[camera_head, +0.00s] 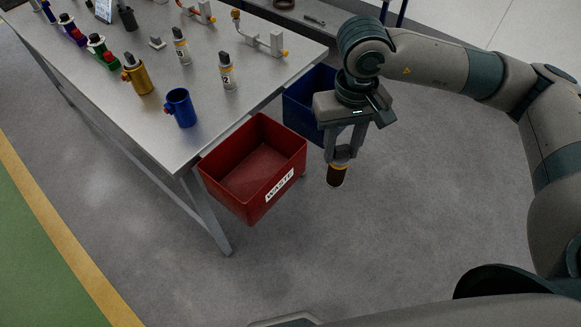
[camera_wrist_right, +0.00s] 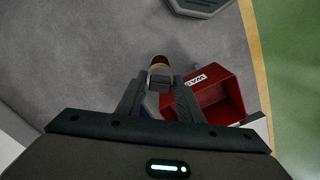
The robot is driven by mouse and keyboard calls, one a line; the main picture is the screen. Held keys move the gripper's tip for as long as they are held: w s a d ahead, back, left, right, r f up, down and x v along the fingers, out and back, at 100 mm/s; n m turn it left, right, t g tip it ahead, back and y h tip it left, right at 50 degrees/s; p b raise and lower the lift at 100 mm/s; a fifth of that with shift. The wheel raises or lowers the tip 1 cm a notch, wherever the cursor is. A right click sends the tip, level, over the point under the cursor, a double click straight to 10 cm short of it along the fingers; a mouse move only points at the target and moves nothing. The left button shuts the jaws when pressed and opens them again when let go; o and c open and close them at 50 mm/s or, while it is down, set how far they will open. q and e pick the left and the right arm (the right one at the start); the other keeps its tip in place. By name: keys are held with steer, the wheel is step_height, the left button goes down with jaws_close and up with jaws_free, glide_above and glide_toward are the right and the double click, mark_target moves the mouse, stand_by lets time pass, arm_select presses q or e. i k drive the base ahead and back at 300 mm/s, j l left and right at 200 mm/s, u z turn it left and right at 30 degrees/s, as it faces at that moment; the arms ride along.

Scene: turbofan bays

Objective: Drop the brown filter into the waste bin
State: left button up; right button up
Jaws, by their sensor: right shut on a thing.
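The brown filter (camera_head: 337,175) hangs upright below my right gripper (camera_head: 341,153), which is shut on its upper end. In the right wrist view the filter's tan top (camera_wrist_right: 159,61) shows between the fingertips of the gripper (camera_wrist_right: 160,82). The red waste bin (camera_head: 255,168), labelled WASTE, is beside the table. The filter is to the right of the bin in the head view, not over its opening. The bin also shows in the right wrist view (camera_wrist_right: 222,101), to the right of the fingers. The bin's inside looks empty. My left gripper is not in view.
A metal table (camera_head: 128,98) left of the bin carries a blue mug-like part (camera_head: 181,107), a gold one (camera_head: 138,75), and bottles (camera_head: 227,72). A blue bin (camera_head: 305,103) stands behind the red bin. The floor on the right is clear.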

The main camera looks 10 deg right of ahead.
mark_target(263, 178)
steer(key=z, duration=0.6)
steer(key=i+j, duration=0.15)
steer(key=j, duration=0.2)
steer(key=i+j, duration=0.15)
steer(key=j, duration=0.2)
steer(key=i+j, duration=0.15)
steer(key=j, duration=0.2)
steer(key=i+j, duration=0.15)
steer(key=j, duration=0.2)
